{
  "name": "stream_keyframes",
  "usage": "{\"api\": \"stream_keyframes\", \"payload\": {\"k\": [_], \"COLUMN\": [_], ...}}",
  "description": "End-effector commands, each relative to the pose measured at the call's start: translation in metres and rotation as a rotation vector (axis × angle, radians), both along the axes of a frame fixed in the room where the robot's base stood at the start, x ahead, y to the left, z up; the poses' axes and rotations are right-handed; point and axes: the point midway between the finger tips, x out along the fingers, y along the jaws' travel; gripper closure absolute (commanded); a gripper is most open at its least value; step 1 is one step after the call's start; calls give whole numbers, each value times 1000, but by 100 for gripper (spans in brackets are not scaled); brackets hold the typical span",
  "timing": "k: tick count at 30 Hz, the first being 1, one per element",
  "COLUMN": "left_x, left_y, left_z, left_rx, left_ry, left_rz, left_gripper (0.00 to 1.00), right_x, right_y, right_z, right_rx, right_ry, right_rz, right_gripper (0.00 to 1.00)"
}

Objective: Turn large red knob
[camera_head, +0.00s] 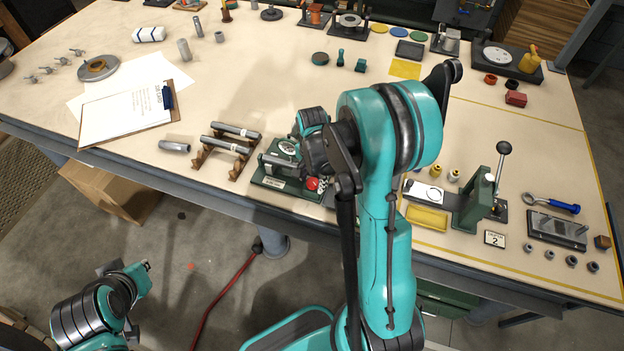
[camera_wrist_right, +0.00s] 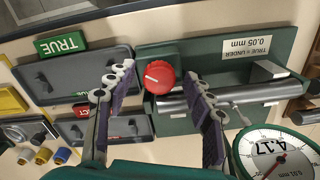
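The large red knob (camera_wrist_right: 160,77) has a white pointer line and sits on a green gauge fixture (camera_wrist_right: 225,60). In the head view the knob (camera_head: 312,184) shows small beside my right arm, on the same fixture (camera_head: 285,186) near the table's front edge. My right gripper (camera_wrist_right: 158,78) is open, with one fingertip on each side of the knob and gaps visible between. In the head view its fingers are mostly hidden behind my arm. My left gripper (camera_head: 136,272) hangs low at the left, away from the table; its finger opening is unclear.
A round dial (camera_wrist_right: 277,155) reads 4.17 beside the right finger. A metal cylinder (camera_wrist_right: 235,98) lies across the fixture. Grey trays (camera_wrist_right: 75,75) and a green TRUE sign (camera_wrist_right: 61,40) are to the left. A wooden rack (camera_head: 228,150) stands left of the fixture in the head view.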

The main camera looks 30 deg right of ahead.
Motion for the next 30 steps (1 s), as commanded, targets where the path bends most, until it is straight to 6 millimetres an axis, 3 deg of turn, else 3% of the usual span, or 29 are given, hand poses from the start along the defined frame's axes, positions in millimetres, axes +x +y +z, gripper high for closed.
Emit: {"api": "stream_keyframes", "payload": {"k": [8, 21, 30], "left_x": [0, 0, 0], "left_y": [0, 0, 0], "left_z": [0, 0, 0], "left_rx": [0, 0, 0], "left_ry": [0, 0, 0], "left_rz": [0, 0, 0], "left_gripper": [100, 100, 100], "right_x": [0, -1, 0], "right_y": [0, 0, 0], "right_z": [8, 96, 120], "right_rx": [0, 0, 0], "right_ry": [0, 0, 0], "right_rz": [0, 0, 0], "right_gripper": [48, 48, 48]}}
